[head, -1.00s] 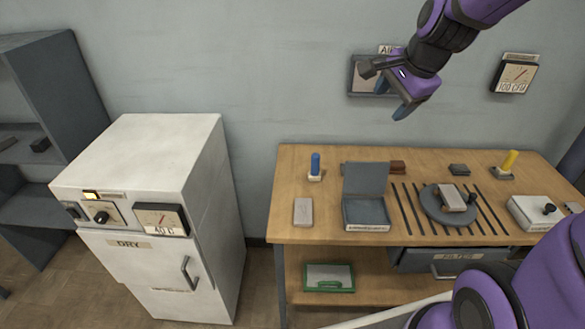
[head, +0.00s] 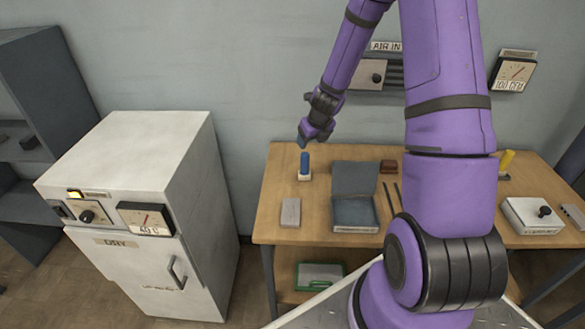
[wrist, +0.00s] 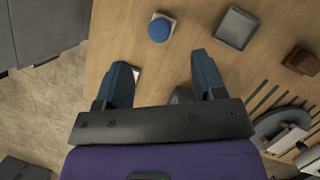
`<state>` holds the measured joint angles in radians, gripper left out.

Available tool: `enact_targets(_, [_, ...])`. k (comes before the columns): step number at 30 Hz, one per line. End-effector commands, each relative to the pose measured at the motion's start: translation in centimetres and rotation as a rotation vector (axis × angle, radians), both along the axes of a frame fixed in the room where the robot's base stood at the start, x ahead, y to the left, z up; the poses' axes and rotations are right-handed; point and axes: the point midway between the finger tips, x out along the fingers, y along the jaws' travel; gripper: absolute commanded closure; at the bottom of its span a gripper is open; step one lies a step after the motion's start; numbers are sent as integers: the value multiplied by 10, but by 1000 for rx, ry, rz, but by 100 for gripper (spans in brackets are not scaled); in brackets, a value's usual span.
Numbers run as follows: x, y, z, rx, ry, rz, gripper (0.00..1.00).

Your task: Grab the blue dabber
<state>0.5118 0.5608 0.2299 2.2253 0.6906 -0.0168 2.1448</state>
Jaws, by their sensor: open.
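The blue dabber (head: 304,163) stands upright in a white holder on the left back part of the wooden bench. In the wrist view its round blue top (wrist: 159,31) lies ahead of the fingertips, sideways between them. My gripper (head: 303,144) is above the dabber in the head view, pointing down. In the wrist view my gripper (wrist: 161,66) is open, its two blue fingers spread with nothing between them. The fingers do not touch the dabber.
On the bench (head: 270,215), a grey box with a raised lid (head: 355,212) stands right of the dabber, a pale block (head: 290,212) in front. A brown block (head: 389,167) lies behind. A yellow dabber (head: 506,161) is far right. A white cabinet (head: 140,145) stands left.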

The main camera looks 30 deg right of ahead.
Motion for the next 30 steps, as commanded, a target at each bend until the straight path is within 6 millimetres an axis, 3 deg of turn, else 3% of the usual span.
enact_targets(15, [19,-3,-51,10,3,-28,37])
enact_targets(23, [23,-3,-63,10,3,-27,37])
enact_targets(30, [34,-3,-91,10,4,-26,37])
